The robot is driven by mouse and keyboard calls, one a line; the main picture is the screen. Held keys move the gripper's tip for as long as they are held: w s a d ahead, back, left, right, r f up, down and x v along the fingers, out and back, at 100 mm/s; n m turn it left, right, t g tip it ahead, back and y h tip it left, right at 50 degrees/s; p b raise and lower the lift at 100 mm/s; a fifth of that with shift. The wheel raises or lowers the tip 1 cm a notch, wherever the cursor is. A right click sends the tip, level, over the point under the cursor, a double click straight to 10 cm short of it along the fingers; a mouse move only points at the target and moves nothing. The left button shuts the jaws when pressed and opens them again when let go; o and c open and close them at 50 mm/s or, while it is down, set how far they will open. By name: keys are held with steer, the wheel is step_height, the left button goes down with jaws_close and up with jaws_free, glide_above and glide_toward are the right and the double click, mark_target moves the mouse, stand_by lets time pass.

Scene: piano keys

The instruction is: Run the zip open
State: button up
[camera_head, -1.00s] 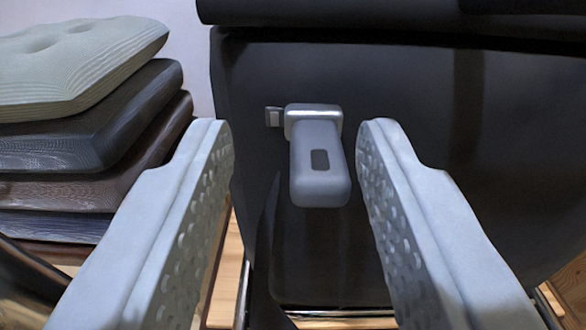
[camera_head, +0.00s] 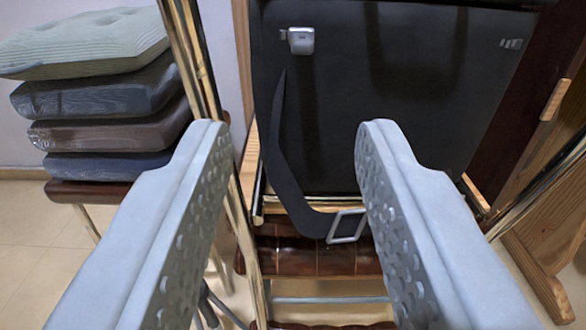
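A black bag (camera_head: 400,110) stands upright ahead, on or behind a dark brown wooden seat. A small grey metal zip pull (camera_head: 300,40) sits at its upper left, with a little bracket on its left side. A second small metal piece (camera_head: 512,43) shows at the bag's upper right. No zip teeth can be made out. My gripper (camera_head: 293,132) is open and empty. Its two grey fingers are wide apart, below the zip pull in the picture and well short of it.
A black strap (camera_head: 285,165) hangs down the bag's left side to a metal buckle (camera_head: 347,227) by the right finger. The brown slatted seat (camera_head: 300,257) is below. A stack of cushions (camera_head: 95,95) stands at left. Wooden furniture (camera_head: 560,215) is at right.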

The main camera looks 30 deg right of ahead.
steer(key=shift+v, duration=1.35)
steer(key=s+r+n+t+y, duration=0.1)
steer(key=s+r+y, duration=0.3)
steer(key=r, duration=0.5)
steer(key=s+r+n+t+y, duration=0.1)
steer(key=s+r, duration=0.5)
steer(key=r, duration=0.3)
steer(key=s+r+n+t+y, duration=0.1)
steer(key=s+r+y, duration=0.3)
steer(key=r, duration=0.5)
steer(key=s+r+n, duration=0.2)
steer(key=s+r, duration=0.2)
steer(key=s, duration=1.1)
steer(key=s+d+r+n+y, duration=0.1)
steer(key=s+r, duration=0.2)
steer(key=s, duration=1.3)
steer(key=shift+d+r+n+g, duration=0.3)
steer(key=shift+r+n, duration=0.1)
